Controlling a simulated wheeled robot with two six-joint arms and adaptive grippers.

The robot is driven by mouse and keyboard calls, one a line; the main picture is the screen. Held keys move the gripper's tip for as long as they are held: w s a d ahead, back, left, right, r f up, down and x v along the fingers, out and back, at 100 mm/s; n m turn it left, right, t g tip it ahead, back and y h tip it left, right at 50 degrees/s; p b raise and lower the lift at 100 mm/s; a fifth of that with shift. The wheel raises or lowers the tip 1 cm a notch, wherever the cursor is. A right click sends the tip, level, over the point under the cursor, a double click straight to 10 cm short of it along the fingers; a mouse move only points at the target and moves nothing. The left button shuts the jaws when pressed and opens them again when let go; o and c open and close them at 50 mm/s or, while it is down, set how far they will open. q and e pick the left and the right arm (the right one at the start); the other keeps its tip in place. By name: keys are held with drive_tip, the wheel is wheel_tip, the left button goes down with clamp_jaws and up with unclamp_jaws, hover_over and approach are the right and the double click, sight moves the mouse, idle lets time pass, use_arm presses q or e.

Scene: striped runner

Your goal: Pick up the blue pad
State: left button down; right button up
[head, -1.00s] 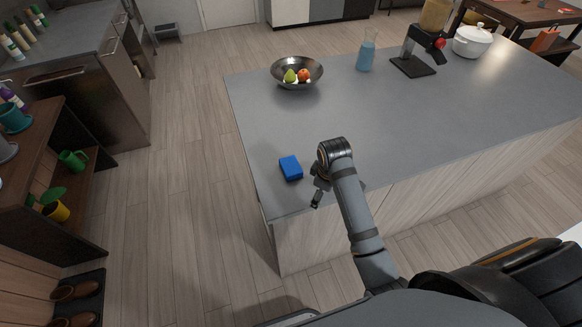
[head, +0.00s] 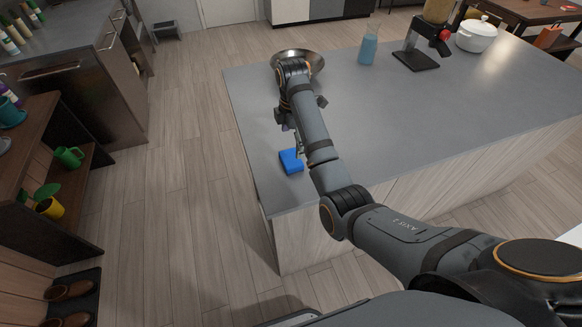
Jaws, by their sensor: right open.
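The blue pad (head: 291,162) lies flat on the grey island top, near its left front corner. My right gripper (head: 291,136) is above the pad and just behind it, with its fingers pointing down. It is open and holds nothing. My forearm passes to the right of the pad and hides part of the gripper; whether a fingertip touches the pad, I cannot tell. My left gripper is not in view.
A metal bowl (head: 316,60) stands behind my right wrist, its contents hidden. A blue bottle (head: 368,48), a black stand (head: 416,58) and a white pot (head: 476,36) are farther back. The grey countertop (head: 260,110) is clear left of the pad.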

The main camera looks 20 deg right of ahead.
sight(292, 158)
drive_tip(key=shift+s+f+p, duration=0.1)
drive_tip(key=shift+f+p, duration=0.4)
drive_tip(key=shift+f, duration=2.55)
drive_tip(key=c, duration=0.8)
